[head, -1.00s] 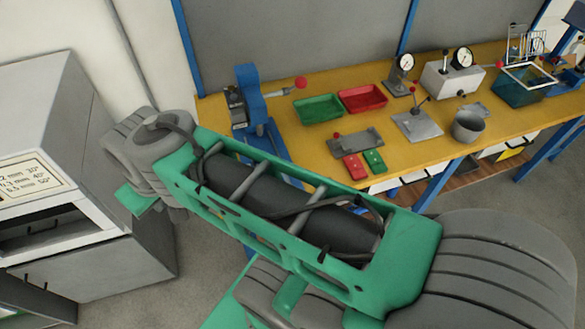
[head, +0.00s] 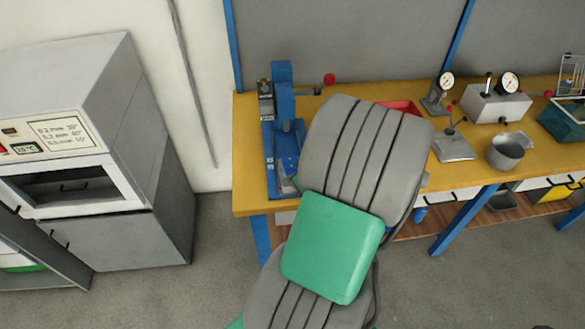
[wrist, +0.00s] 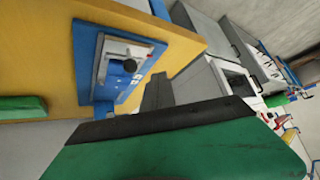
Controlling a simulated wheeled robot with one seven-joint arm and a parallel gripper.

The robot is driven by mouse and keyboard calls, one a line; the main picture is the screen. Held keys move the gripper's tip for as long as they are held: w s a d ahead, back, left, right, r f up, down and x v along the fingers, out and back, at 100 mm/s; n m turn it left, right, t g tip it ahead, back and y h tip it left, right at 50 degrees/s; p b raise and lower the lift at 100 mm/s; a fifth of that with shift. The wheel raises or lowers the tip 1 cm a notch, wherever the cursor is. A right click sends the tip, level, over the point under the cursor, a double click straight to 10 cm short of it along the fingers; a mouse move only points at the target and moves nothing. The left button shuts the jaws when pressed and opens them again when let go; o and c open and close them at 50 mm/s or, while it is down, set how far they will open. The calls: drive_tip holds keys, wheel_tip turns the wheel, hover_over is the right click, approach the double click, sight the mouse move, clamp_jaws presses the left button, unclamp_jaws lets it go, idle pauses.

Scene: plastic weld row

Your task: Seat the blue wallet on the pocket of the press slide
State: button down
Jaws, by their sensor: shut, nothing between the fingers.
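The blue press (head: 283,100) stands at the left end of the yellow bench, with its blue base running toward the front edge. My gripper (wrist: 157,90) shows in the wrist view as dark fingers beyond a green and black body. It is shut and empty, apart from the press base. In the head view my arm hides it.
A grey oven cabinet (head: 90,150) stands left of the bench, with open floor between. On the bench are a red tray (head: 402,106), mostly hidden by my arm, a lever fixture (head: 455,147), a grey pot (head: 505,152) and gauges (head: 508,82). My arm covers the bench's front middle.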

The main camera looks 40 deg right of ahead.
drive_tip(key=s+d+f+t, duration=0.1)
drive_tip(key=d, duration=0.1)
drive_tip(key=s+d+f+m+t+h, duration=0.1)
drive_tip(key=s+d, duration=0.1)
drive_tip(key=s+d+f+h, duration=0.1)
drive_tip(key=d, duration=0.1)
drive_tip(key=shift+s+d+f+t+b, duration=0.15)
drive_tip(key=shift+s+d+t+b, duration=0.15)
drive_tip(key=shift+d+t+b, duration=0.1)
drive_tip(key=shift+d, duration=0.1)
drive_tip(key=p, duration=0.3)
approach(287, 164)
drive_tip(key=w, duration=0.1)
drive_tip(key=w+f, duration=0.1)
drive_tip(key=w, duration=0.1)
drive_tip(key=w+f, duration=0.1)
drive_tip(key=w, duration=0.1)
drive_tip(key=shift+w, duration=0.15)
drive_tip(key=shift+w+f+p, duration=0.2)
drive_tip(key=shift+w+p, duration=0.05)
drive_tip(key=shift+p, duration=0.1)
drive_tip(key=shift+f+b, duration=0.7)
drive_tip(key=shift+b, duration=0.05)
drive_tip(key=shift+s, duration=0.15)
